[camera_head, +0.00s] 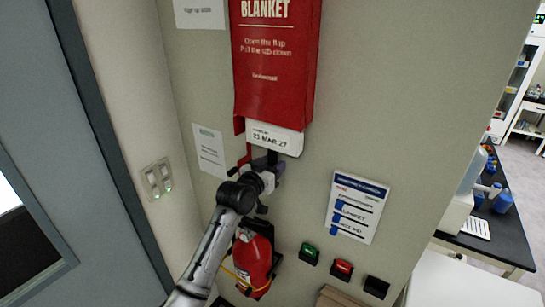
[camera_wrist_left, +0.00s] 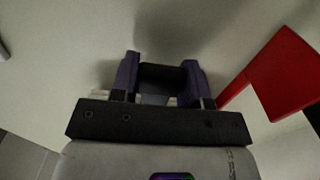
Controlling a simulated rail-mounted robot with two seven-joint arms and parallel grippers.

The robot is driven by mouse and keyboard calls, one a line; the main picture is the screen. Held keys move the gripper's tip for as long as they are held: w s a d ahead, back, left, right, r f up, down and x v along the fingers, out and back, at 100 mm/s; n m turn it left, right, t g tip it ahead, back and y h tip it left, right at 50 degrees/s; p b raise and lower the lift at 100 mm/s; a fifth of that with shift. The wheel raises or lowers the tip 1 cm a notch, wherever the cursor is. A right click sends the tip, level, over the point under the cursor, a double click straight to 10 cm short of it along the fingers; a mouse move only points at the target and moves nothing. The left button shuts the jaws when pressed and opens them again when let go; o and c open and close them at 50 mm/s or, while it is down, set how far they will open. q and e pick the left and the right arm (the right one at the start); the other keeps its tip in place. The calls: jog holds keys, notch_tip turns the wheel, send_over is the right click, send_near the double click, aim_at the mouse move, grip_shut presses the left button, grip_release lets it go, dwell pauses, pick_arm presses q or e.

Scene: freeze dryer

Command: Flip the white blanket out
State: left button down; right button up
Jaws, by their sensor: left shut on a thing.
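A red pouch (camera_head: 275,65) marked "BLANKET" hangs on the wall, with a white date label (camera_head: 273,138) at its lower end. Printed text on it tells to open the flap and pull the tabs down. No white blanket shows. My left gripper (camera_head: 272,167) is just below the label. In the left wrist view its fingers (camera_wrist_left: 162,75) are closed around a dark tab (camera_wrist_left: 163,77). A red strap (camera_head: 246,155) hangs beside the gripper; a red piece also shows at the right of the left wrist view (camera_wrist_left: 280,75). My right gripper is not in view.
A red fire extinguisher (camera_head: 253,262) stands below my left arm. Green (camera_head: 309,253) and red (camera_head: 341,269) wall buttons and a notice (camera_head: 356,207) are to the right. Light switches (camera_head: 157,179) and a grey door (camera_head: 60,150) are left. A dark bench (camera_head: 505,235) is far right.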

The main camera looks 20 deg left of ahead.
pick_arm(q)
jog(key=shift+f, duration=0.45)
jog(key=c, duration=0.9)
grip_release()
jog(key=shift+c, duration=0.2)
jog(key=o, duration=0.3)
jog(key=shift+r, duration=0.15)
jog(key=shift+o, duration=0.2)
jog(key=shift+s, duration=0.1)
jog(key=b+v, duration=0.1)
jog(key=v, duration=1.2)
jog(key=shift+s+a+b, duration=0.15)
jog(key=shift+s+b, duration=0.15)
jog(key=shift+b, duration=0.1)
